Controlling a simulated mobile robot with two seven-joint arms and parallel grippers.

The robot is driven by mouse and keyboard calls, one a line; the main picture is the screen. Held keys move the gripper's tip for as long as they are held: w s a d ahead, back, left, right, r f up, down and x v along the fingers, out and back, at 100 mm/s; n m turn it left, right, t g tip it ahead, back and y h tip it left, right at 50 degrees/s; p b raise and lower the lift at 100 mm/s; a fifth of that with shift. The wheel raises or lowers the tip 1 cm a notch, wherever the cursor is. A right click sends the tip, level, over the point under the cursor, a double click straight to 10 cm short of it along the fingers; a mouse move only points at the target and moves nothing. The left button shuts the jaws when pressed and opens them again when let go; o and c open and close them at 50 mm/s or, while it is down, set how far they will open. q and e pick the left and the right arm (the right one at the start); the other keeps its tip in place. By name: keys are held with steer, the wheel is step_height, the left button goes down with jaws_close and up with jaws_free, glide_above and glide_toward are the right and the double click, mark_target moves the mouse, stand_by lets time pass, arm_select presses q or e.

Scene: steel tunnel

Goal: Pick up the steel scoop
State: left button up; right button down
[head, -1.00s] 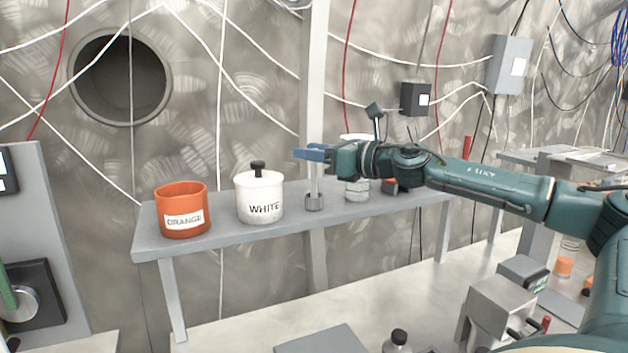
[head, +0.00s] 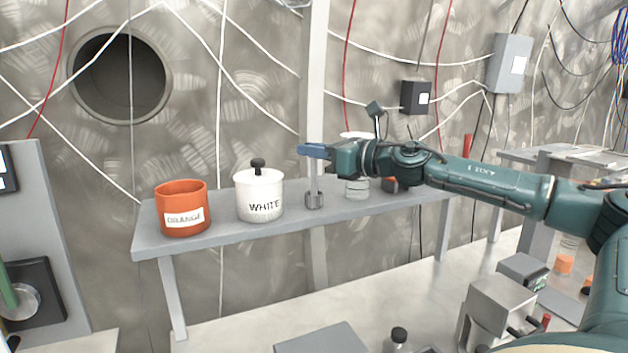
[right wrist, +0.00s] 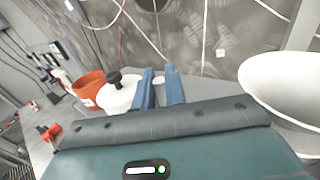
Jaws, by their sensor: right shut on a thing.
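In the right wrist view the two blue fingers of my right gripper (right wrist: 161,88) show with a narrow gap; the scoop is hard to make out there. My left gripper is not in view.
A white canister (head: 259,200) with a black knob and an orange pot (head: 183,212) stand left of the scoop. A glass jar (head: 356,188) stands close on the right, partly behind my arm. A wall with cables (head: 250,90) is behind the shelf.

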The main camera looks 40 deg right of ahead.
steer(key=shift+r, duration=0.1)
step_height(320, 180, up, 10)
steer(key=shift+f+p, duration=0.1)
steer(key=shift+p, duration=0.75)
stand_by(0.7)
